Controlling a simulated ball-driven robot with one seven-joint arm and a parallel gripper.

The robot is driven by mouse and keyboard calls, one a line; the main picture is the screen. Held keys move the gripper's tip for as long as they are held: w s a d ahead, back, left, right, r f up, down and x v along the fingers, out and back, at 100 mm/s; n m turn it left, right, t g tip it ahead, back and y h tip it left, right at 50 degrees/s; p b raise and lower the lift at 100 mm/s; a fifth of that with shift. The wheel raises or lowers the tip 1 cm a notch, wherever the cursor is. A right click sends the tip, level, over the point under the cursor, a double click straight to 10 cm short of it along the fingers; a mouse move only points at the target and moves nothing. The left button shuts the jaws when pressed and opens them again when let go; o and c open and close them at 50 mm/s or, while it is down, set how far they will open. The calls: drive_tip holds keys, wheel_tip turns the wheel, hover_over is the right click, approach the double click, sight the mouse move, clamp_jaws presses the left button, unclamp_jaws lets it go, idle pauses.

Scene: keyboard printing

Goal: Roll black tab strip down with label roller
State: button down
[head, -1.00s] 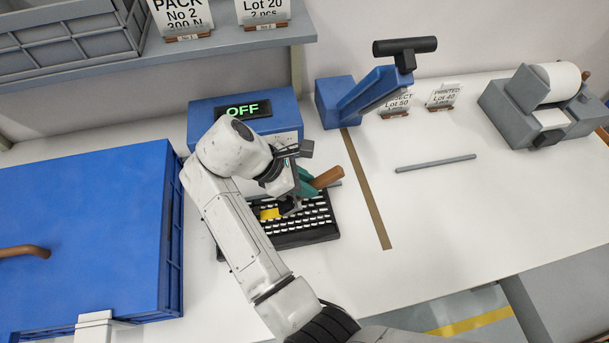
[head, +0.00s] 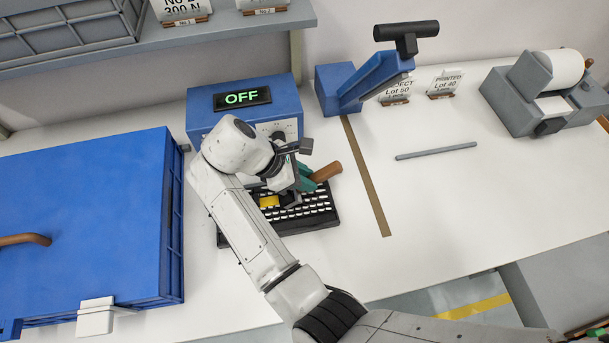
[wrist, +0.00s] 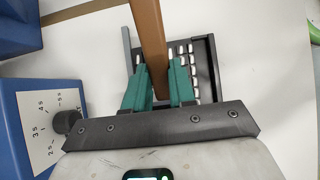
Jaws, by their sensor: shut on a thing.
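The black keyboard (head: 320,215) with white keys lies on the white table, partly hidden behind my arm. My gripper (head: 304,183) has teal fingers and is shut on a brown wooden handle (head: 327,172), which I take to be the label roller's. The handle leans up and to the right over the keyboard. In the wrist view the handle (wrist: 149,38) runs between the fingers (wrist: 157,72), with the keyboard (wrist: 204,60) behind. The roller end is hidden, so contact with the keys cannot be told. I cannot make out the black tab strip.
A blue box with an "OFF" display (head: 242,97) stands behind the keyboard. A blue lever press (head: 375,85) stands to its right, and a large blue crate (head: 80,225) to the left. A grey rod (head: 436,151) and label printer (head: 545,95) are on the right. The right table is mostly clear.

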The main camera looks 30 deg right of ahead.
drive_tip(key=shift+f, duration=0.35)
idle(1.2)
drive_tip(key=shift+w+a, duration=0.1)
drive_tip(key=shift+a, duration=0.25)
drive_tip(key=shift+w+a, duration=0.1)
drive_tip(key=shift+a, duration=0.2)
drive_tip(key=shift+w+a+p, duration=0.2)
drive_tip(key=shift+a, duration=0.35)
drive_tip(key=shift+w+a+p, duration=0.15)
drive_tip(key=shift+a, duration=0.4)
idle(0.4)
drive_tip(key=shift+d, duration=0.15)
idle(0.3)
drive_tip(key=shift+s+d, duration=0.15)
drive_tip(key=shift+d, duration=0.2)
drive_tip(key=shift+s+d+p, duration=0.3)
drive_tip(key=shift+d+p, duration=0.1)
drive_tip(key=shift+d, duration=0.5)
drive_tip(key=shift+s+d, duration=0.1)
drive_tip(key=shift+d, duration=0.2)
